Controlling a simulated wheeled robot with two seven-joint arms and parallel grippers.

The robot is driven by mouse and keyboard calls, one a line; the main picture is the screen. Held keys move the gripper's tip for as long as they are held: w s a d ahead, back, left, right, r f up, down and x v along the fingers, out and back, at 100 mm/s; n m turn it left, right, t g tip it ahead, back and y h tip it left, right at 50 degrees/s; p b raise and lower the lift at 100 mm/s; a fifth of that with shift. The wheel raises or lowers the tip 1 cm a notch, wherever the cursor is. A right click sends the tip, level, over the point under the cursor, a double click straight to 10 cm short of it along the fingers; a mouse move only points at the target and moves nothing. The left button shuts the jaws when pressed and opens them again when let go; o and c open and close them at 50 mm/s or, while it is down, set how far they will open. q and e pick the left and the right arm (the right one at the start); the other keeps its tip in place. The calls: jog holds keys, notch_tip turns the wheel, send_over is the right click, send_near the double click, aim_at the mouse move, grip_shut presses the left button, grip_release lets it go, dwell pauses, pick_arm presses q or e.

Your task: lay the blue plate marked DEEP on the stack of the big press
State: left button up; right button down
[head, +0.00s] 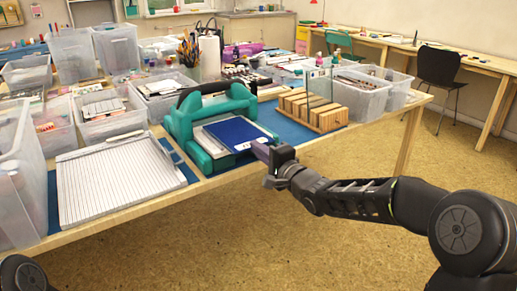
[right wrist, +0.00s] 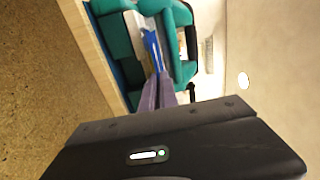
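The blue plate (head: 235,132) has a small white label near its front edge; the lettering is too small to read. It lies flat over the white bed of the big teal press (head: 207,158); I cannot tell whether it rests fully on the stack. My right gripper (head: 260,151) has purple fingers at the plate's front right edge. In the right wrist view the fingers (right wrist: 158,78) are close together on the edge of the blue plate (right wrist: 153,50), within the teal press (right wrist: 181,47). My left gripper is out of view.
A white ridged board (head: 110,180) lies left of the press. A wooden slotted rack (head: 313,110) stands on the blue mat to its right. Clear bins (head: 110,118) crowd the table behind. Open floor lies in front of the table.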

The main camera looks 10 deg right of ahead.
jog(key=shift+f, duration=0.15)
jog(key=c, duration=2.1)
grip_release()
jog(key=o, duration=0.5)
jog(key=shift+s, duration=0.1)
jog(key=shift+p+v, duration=0.35)
jog(key=shift+v, duration=2.05)
